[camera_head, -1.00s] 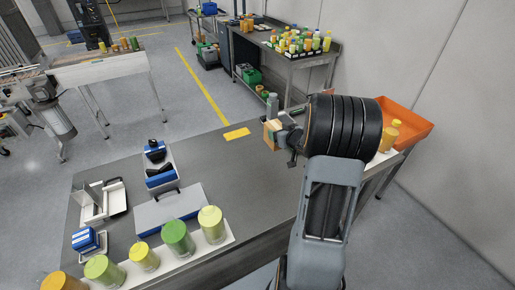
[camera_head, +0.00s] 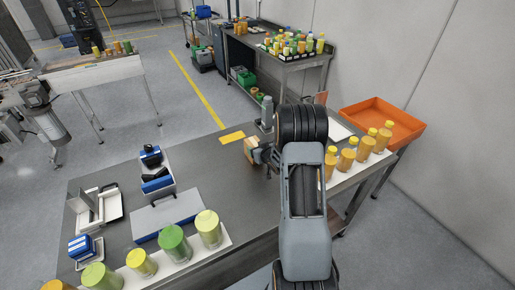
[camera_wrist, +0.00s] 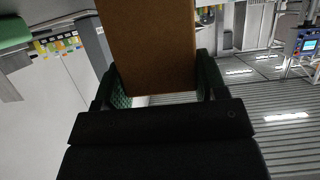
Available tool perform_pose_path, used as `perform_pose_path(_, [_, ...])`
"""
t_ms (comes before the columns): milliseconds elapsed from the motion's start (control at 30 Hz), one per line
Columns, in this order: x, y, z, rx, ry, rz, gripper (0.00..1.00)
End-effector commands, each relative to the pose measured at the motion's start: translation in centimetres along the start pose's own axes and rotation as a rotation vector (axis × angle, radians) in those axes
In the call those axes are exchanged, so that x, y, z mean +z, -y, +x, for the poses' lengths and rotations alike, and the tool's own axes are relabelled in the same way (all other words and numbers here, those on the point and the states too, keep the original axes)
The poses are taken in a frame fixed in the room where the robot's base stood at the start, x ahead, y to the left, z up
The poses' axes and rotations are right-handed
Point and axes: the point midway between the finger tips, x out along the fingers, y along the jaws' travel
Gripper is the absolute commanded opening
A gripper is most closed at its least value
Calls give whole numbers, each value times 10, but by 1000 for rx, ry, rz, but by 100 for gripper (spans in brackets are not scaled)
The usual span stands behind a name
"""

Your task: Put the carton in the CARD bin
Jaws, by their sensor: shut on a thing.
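My gripper (camera_head: 258,154) is out over the far right part of the near table in the head view. It is shut on a brown carton (camera_head: 250,149), which stands out to the left of the arm. In the wrist view the carton (camera_wrist: 150,45) fills the upper middle, held between the two green-padded fingers (camera_wrist: 165,90). Whether the carton touches the table surface I cannot tell. No bin with a readable CARD label shows in these views.
An orange tray (camera_head: 383,127) stands at the right by the wall. Several orange bottles (camera_head: 366,147) line the table's right edge. Several jars (camera_head: 173,243) line the front edge. A grey bottle (camera_head: 267,112) stands beyond the gripper. The table middle (camera_head: 225,170) is clear.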

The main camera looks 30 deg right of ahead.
Motion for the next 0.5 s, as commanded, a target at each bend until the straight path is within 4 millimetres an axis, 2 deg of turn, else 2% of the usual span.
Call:
perform_pose_path(433, [6,0,2,0,0,-1,43])
perform_pose_path(467, [4,0,2,0,0,-1,68])
perform_pose_path(500, [4,0,2,0,0,-1,72])
